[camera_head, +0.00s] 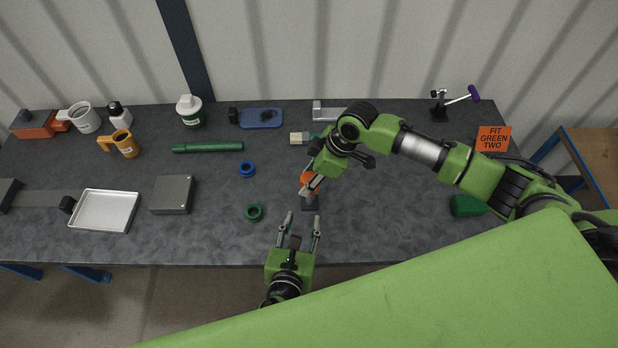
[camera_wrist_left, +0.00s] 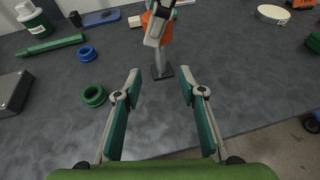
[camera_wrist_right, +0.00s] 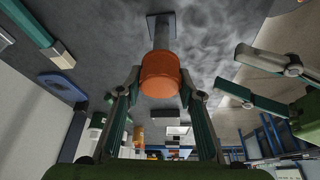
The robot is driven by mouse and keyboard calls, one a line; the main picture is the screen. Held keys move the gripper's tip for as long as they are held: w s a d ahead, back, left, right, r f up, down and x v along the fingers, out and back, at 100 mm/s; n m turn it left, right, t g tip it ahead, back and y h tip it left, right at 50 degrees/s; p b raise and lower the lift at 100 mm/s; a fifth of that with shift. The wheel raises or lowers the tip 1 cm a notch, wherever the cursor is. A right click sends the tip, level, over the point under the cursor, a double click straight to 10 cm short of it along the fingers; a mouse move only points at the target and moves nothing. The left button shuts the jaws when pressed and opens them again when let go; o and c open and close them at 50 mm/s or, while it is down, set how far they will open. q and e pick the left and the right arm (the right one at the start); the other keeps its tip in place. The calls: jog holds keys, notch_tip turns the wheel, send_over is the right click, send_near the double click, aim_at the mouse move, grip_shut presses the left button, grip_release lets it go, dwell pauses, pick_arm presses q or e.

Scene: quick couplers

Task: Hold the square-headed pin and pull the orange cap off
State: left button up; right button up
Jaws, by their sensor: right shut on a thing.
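The square-headed pin (camera_wrist_left: 160,62) is grey, stands upright on the table, and has a dark square plate at its bottom. The orange cap (camera_wrist_right: 160,74) is on its upper end. The cap also shows in the head view (camera_head: 307,178), partly hidden by my right gripper. My right gripper (camera_wrist_right: 160,80) is shut on the orange cap, one finger on each side.
A green ring (camera_head: 254,212) and a blue ring (camera_head: 247,170) lie left of the pin. A grey box (camera_head: 172,195) and a metal tray (camera_head: 104,211) lie further left. An orange sign (camera_head: 493,139) reads "FIT GREEN TWO". The table's front edge is close to my left gripper.

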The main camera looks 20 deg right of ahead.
aim_at(305, 177)
pick_arm(q)
jog(key=x, duration=1.1)
jog(key=shift+f, duration=0.15)
grip_shut()
dwell(0.6)
grip_release()
jog(key=shift+s, duration=0.15)
